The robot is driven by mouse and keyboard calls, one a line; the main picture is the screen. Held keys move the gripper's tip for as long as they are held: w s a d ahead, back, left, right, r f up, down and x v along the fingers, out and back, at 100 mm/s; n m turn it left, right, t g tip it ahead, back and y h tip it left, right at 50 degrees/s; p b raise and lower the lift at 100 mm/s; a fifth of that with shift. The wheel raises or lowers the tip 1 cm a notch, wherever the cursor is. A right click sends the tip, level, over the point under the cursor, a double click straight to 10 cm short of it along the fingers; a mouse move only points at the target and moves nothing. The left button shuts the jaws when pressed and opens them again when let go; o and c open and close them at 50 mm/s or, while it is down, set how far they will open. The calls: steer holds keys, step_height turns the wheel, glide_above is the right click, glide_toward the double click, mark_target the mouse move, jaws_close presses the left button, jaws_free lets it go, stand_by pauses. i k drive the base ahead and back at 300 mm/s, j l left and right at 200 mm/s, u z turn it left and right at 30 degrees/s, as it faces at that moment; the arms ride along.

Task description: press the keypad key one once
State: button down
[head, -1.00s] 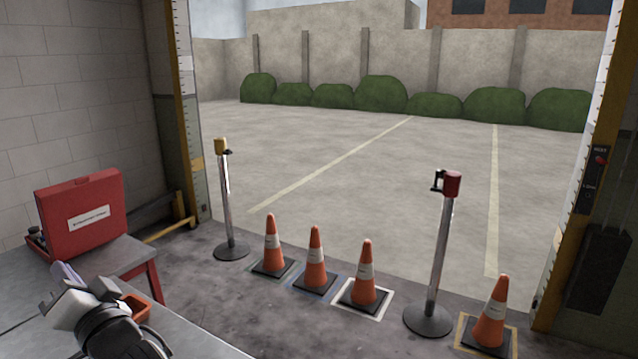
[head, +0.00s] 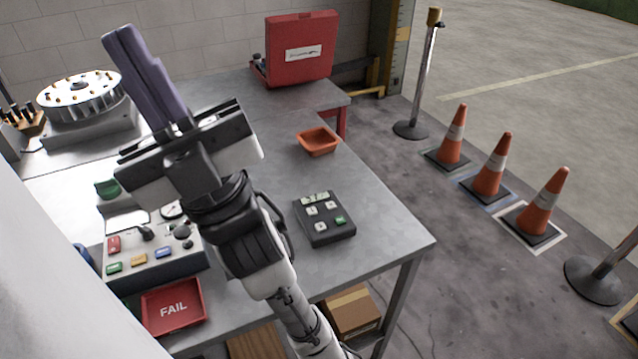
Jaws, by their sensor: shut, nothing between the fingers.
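The keypad (head: 330,232) is a small dark box with a few pale keys, one green key and a small display. It lies flat on the grey metal table, right of my arm. The key labels are too small to read, so I cannot tell which is key one. My gripper (head: 125,45) is shut, its purple fingers together and empty. It is raised over the table, up and left of the keypad and well apart from it. My arm hides part of the table.
A control panel (head: 150,260) with coloured buttons and a red FAIL tray (head: 173,309) are left of my arm. An orange bin (head: 318,141) sits behind the keypad. A red case (head: 300,50) stands farther back. Bare tabletop (head: 385,215) lies right of the keypad.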

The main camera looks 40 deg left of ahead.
mark_target(312, 210)
steer(key=l+u, duration=0.15)
steer(key=u, duration=0.2)
steer(key=k+l+u, duration=0.1)
steer(key=u, duration=0.25)
steer(key=l+u, duration=0.1)
steer(key=u, duration=0.2)
steer(key=k, duration=0.05)
